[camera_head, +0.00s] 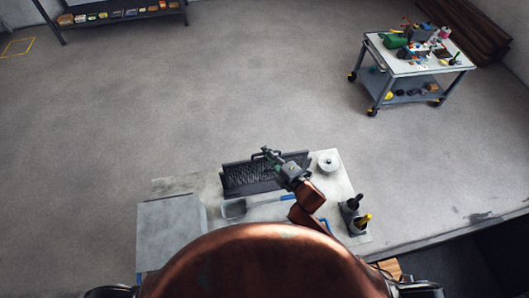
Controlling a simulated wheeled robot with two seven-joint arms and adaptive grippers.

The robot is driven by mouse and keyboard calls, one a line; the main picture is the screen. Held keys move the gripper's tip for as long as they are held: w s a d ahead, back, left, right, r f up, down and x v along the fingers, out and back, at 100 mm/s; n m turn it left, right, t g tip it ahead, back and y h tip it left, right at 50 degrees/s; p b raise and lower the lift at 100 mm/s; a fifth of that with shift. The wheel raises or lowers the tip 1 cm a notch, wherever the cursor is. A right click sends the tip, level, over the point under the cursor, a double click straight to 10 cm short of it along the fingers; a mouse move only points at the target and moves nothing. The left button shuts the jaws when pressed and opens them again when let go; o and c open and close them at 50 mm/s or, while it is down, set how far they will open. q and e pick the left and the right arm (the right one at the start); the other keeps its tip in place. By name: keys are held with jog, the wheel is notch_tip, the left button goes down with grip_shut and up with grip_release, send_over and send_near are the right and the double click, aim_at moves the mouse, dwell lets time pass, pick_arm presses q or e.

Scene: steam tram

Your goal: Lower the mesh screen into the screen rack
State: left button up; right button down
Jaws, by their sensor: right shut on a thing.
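My right gripper (268,155) is over the far edge of the worktable, on the end of my copper-coloured arm. It is shut at the top handle of a dark ribbed panel, which I take to be the mesh screen (245,176). The panel is wide and stands near the table's far edge. The gripper and wrist cover part of its right side. I cannot clearly tell the screen rack apart from the dark panel, nor how deep the screen sits. My left gripper is not in view.
The pale worktable (340,180) holds a round white object (328,160) at right, dark bottles (353,203) at the right edge, a dark scoop-like item (235,208) and a grey flat panel (170,232) at left. A loaded cart (400,68) stands far right.

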jog(key=shift+a+r, duration=0.1)
jog(key=shift+r, duration=0.1)
jog(key=shift+s+d+r, duration=0.1)
jog(key=shift+s+d, duration=0.05)
jog(key=shift+d, duration=0.25)
jog(key=shift+a, duration=0.25)
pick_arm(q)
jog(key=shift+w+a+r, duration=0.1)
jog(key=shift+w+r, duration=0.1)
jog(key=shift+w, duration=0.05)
pick_arm(e)
jog(key=shift+d, duration=0.1)
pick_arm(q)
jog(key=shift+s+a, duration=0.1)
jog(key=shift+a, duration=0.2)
